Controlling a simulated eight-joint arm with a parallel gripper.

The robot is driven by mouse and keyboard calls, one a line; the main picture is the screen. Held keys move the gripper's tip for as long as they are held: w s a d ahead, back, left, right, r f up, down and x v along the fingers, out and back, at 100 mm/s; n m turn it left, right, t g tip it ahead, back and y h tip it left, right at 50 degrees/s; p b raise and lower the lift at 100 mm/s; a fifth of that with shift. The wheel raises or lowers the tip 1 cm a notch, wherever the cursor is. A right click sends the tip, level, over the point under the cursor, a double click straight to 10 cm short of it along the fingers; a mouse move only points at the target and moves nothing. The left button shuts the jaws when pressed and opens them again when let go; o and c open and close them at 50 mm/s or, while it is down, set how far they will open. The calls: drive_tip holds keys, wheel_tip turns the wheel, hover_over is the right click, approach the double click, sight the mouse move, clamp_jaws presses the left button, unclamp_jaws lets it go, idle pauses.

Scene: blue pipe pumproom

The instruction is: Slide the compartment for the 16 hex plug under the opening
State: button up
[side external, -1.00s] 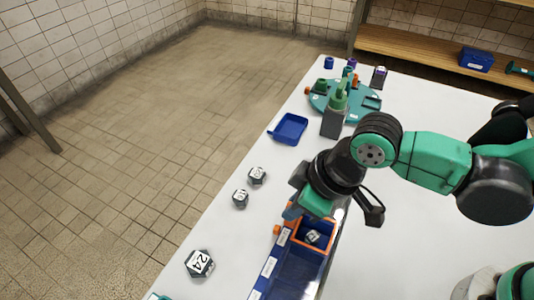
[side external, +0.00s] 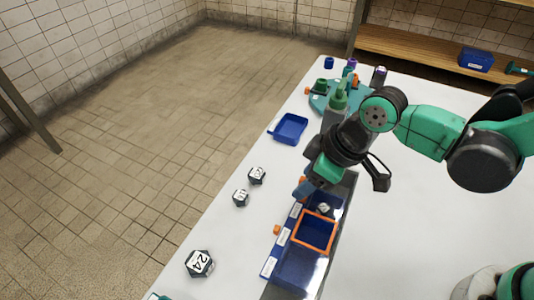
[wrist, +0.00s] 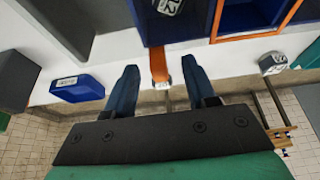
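The long blue compartment tray (side external: 292,268) lies along the table's near part, with white labels (side external: 283,237) too small to read. The fixed orange-framed opening (side external: 315,250) sits over a blue compartment that looks empty. A grey hex plug (side external: 323,208) lies in the end compartment, beyond the frame; it also shows in the wrist view (wrist: 167,5). My gripper (wrist: 160,68) is open at the tray's far end. An orange handle (wrist: 158,62) stands between its fingers, with visible gaps on both sides. I cannot tell which compartment is for the 16 plug.
Hex plugs marked 24 (side external: 200,263) and two smaller ones (side external: 257,175) stand left of the tray near the table edge. A small blue bin (side external: 290,128) and a round teal fixture (side external: 320,103) with pegs lie farther back. The table's right side is clear.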

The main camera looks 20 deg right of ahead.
drive_tip(key=shift+v, duration=2.8)
